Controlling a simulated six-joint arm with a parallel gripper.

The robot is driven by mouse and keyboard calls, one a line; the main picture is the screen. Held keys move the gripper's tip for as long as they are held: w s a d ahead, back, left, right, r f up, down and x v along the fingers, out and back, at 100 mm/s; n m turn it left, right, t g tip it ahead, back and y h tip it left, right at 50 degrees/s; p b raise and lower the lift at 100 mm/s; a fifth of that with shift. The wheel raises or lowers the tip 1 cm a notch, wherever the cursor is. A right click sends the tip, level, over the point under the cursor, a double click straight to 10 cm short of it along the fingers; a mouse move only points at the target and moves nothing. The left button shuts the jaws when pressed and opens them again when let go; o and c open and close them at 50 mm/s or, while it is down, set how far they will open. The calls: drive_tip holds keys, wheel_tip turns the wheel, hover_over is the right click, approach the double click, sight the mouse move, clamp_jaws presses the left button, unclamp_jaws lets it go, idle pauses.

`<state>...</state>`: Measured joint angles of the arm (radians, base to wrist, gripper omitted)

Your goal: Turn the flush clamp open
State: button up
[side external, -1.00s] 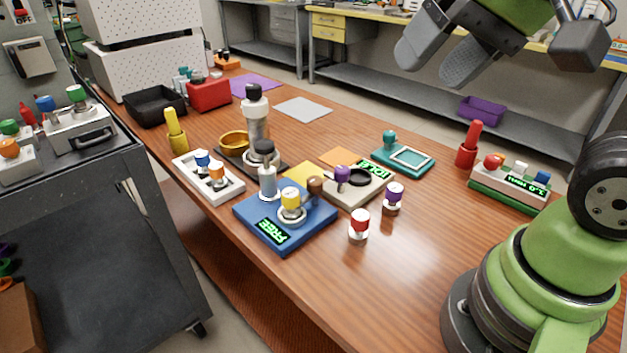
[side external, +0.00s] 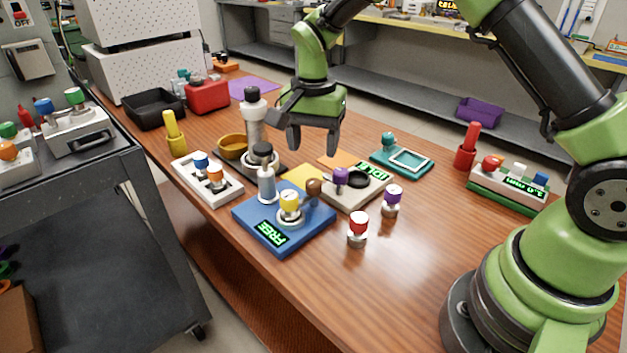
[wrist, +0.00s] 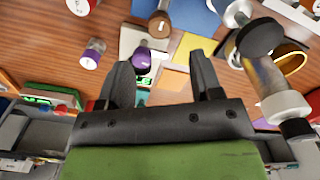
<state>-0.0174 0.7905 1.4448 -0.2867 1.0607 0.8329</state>
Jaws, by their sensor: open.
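The blue station (side external: 263,228) on the table has a green display that appears to read FREE. On it are a yellow-capped knob (side external: 289,198) and a lever with a brown ball (side external: 314,187). A clear cylinder (side external: 266,192) stands at its back-left part. No label marks the flush clamp, so I cannot tell for sure which part it is. My gripper (side external: 313,144) is open and empty, pointing down above and behind the blue station. In the wrist view, the brown ball (wrist: 160,24) and the blue station (wrist: 197,16) lie beyond my fingers (wrist: 160,66).
A beige station (side external: 345,203) with a purple knob stands right of the blue one. Tall grey-and-white column (side external: 254,122) stands left of my gripper. Purple-capped (side external: 392,197) and red-capped (side external: 358,226) pieces stand in front.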

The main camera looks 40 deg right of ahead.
sight(314, 181)
wheel_tip(314, 181, down, 9)
drive_tip(key=shift+r, duration=0.15)
drive_tip(key=c, duration=0.9)
